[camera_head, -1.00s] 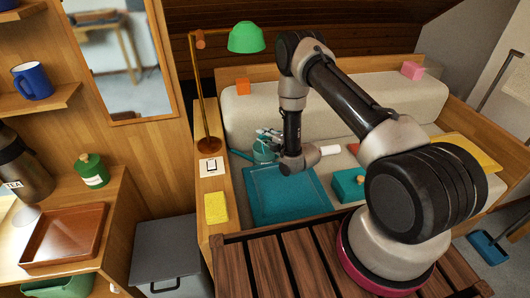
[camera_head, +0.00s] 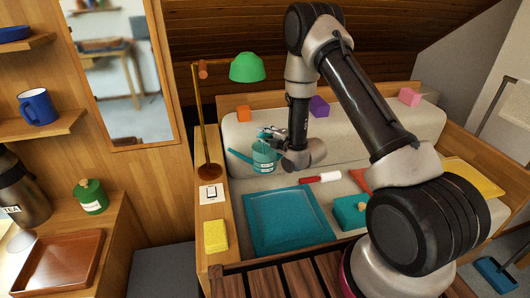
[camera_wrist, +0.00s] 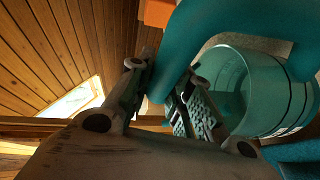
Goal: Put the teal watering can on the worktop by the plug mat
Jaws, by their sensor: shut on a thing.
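The teal watering can (camera_head: 264,160) is at the left end of the cream sofa, close to its backrest. Its spout points left. My gripper (camera_head: 273,136) is shut on its handle at the top. In the wrist view the can (camera_wrist: 235,90) fills the right side, and its thick teal handle passes between my fingers (camera_wrist: 163,88). The can looks upright and seems held above the seat; its exact clearance is unclear. A wooden worktop (camera_head: 118,215) is at the left. I cannot pick out the plug mat for certain; a white pad (camera_head: 211,194) lies on the sofa's wooden arm.
A green lamp (camera_head: 248,68) on a brass stand rises left of the can. A yellow sponge (camera_head: 215,235) lies on the sofa arm. A teal tray (camera_head: 287,218) and red-white marker (camera_head: 320,177) are on the seat. A brown tray (camera_head: 60,262) and green canister (camera_head: 90,196) occupy the worktop.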

